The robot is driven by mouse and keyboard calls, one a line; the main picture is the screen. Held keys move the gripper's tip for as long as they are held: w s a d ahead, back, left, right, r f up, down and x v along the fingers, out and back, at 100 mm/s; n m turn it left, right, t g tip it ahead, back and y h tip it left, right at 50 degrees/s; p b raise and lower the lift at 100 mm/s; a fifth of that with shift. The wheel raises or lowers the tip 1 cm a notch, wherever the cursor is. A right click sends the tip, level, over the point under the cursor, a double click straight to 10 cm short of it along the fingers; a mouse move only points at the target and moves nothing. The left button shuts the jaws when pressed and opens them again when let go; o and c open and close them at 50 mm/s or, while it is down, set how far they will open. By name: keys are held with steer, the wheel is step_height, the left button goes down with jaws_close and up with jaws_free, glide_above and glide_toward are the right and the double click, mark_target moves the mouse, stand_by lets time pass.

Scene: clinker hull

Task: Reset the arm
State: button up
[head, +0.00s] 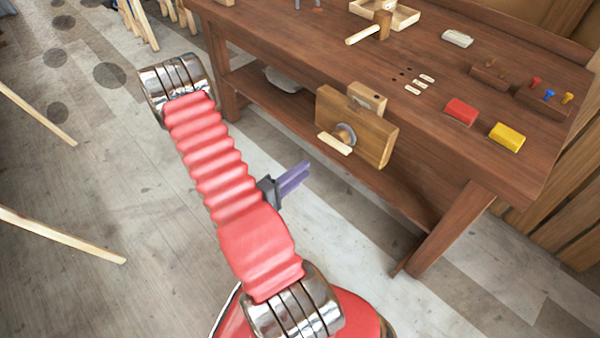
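My arm shows as a red ribbed sleeve (210,165) with chrome rings at both ends, folded above my red base. My gripper (304,169) sticks out to the right from behind the sleeve, with purple fingers on a dark mount. The fingers look close together and I see nothing between them, but the angle hides whether they touch. Part of the gripper's mount is hidden by the sleeve. The gripper is in front of the workbench (440,150), apart from it in the picture.
A wooden vise-like block (370,140) is on the bench's front. On top are a mallet (381,24), a wooden tray (402,14), a red block (461,111), a yellow block (507,137) and several small pegs. Wooden legs stand at upper left. The floor (110,180) left of my arm is mostly clear.

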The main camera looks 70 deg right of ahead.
stand_by(0.8)
steer(key=s+a+f+n+g+y, duration=0.1)
steer(key=s+a+n+g+y, duration=0.1)
steer(key=s+a+g+y, duration=0.4)
steer(key=a+r+y, duration=0.3)
steer(key=a+y, duration=0.1)
steer(key=a, duration=0.1)
steer(key=w+a+r+t+y, duration=0.3)
steer(key=w+a+r+t, duration=0.25)
steer(key=w+a, duration=0.3)
steer(key=w+a+r+t+y, duration=0.2)
steer(key=w+a+r+t, duration=0.4)
steer(key=a, duration=0.4)
steer(key=w+a+r+n+t+y, duration=0.1)
steer(key=w+a+r+n+t, duration=0.1)
steer(key=a+r+t, duration=0.5)
steer(key=shift+w+a+r+n+y, duration=0.3)
steer(key=shift+w+a+r, duration=0.55)
steer(key=shift+a+r, duration=2.3)
